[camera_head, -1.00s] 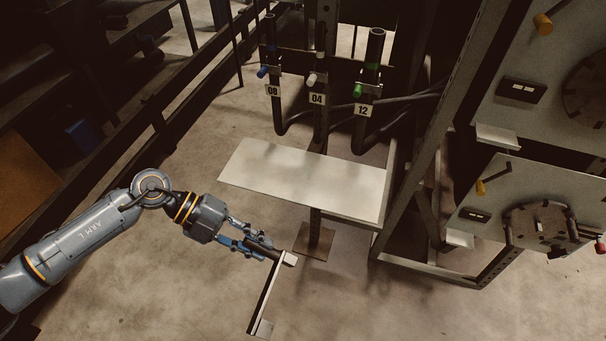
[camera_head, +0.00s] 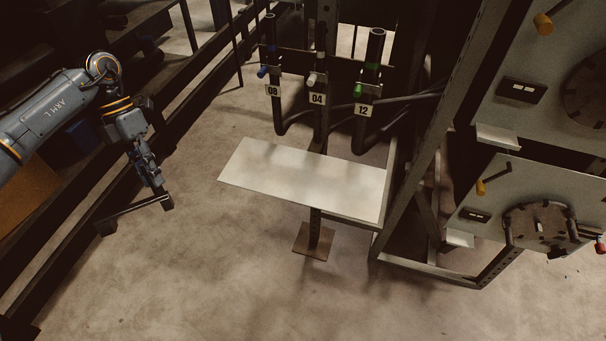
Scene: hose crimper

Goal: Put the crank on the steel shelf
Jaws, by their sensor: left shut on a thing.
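The crank (camera_head: 138,208) is a thin bar with a block at each end and a dark handle. My left gripper (camera_head: 155,186) is shut on the crank's handle and holds it in the air at the left. The bar stretches from below the fingers toward the lower left. The steel shelf (camera_head: 305,178) is a bare, pale flat plate in the middle of the view. The crank is well to the left of the shelf and apart from it. My right gripper is not in view.
Hoses with tags 08, 04 and 12 (camera_head: 363,110) hang on a rack behind the shelf. A metal frame (camera_head: 425,150) and machine panels (camera_head: 530,195) stand at the right. Dark rails (camera_head: 150,130) run along the left. The floor before the shelf is clear.

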